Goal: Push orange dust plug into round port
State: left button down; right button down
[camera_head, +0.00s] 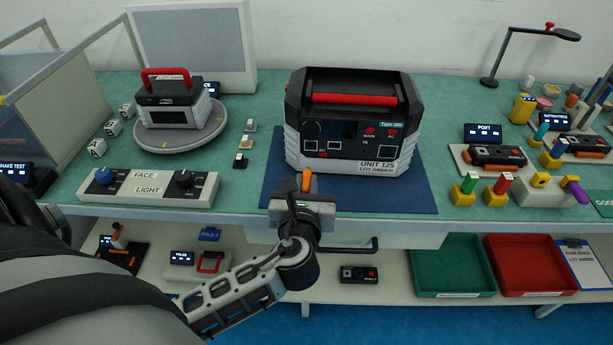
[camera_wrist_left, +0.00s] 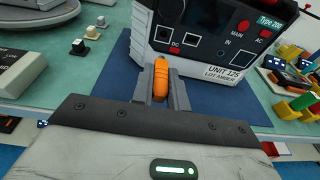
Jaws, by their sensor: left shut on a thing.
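My left gripper (camera_head: 305,192) is shut on the orange dust plug (camera_head: 306,181), which stands up from between the fingers. In the left wrist view the plug (camera_wrist_left: 160,78) sits between the two grey fingers, its tip pointing toward the unit. The unit labelled UNIT 125 (camera_head: 345,130) stands on a blue mat (camera_head: 400,195), its dark front panel facing me. A round port (camera_head: 312,130) is at the left of that panel, beyond and above the plug. The plug is apart from the panel. In the left wrist view the gripper covers part of the mat. My right gripper is not in view.
A control box (camera_head: 147,188) with a blue knob lies left of the mat. A round turntable (camera_head: 205,135) holds a smaller unit. Small blocks and coloured plugs (camera_head: 503,184) stand at the right. Green (camera_head: 425,292) and red (camera_head: 553,290) trays sit on the lower shelf.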

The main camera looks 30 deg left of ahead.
aim_at(308, 171)
pick_arm(q)
jog(key=shift+d+r+p, duration=0.1)
jog(key=shift+r+p, duration=0.1)
jog(key=shift+p, duration=0.3)
jog(key=shift+w+f, duration=0.15)
jog(key=shift+r+p+x, duration=0.15)
jog(key=shift+r+x, duration=0.05)
jog(key=shift+x, duration=0.7)
jog(key=shift+r+p+x, duration=0.1)
jog(key=shift+r+x, duration=0.05)
jog(key=shift+x, duration=0.75)
jog(key=shift+r+p+x, duration=0.15)
jog(key=shift+r+x, duration=0.05)
jog(key=shift+x, duration=0.7)
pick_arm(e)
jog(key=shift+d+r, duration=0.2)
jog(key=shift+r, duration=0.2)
pick_arm(q)
jog(key=c, duration=2.2)
grip_release()
jog(key=shift+p, duration=0.85)
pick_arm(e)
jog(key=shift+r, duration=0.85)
pick_arm(q)
jog(key=shift+r+x, duration=0.25)
jog(key=shift+x, duration=1.1)
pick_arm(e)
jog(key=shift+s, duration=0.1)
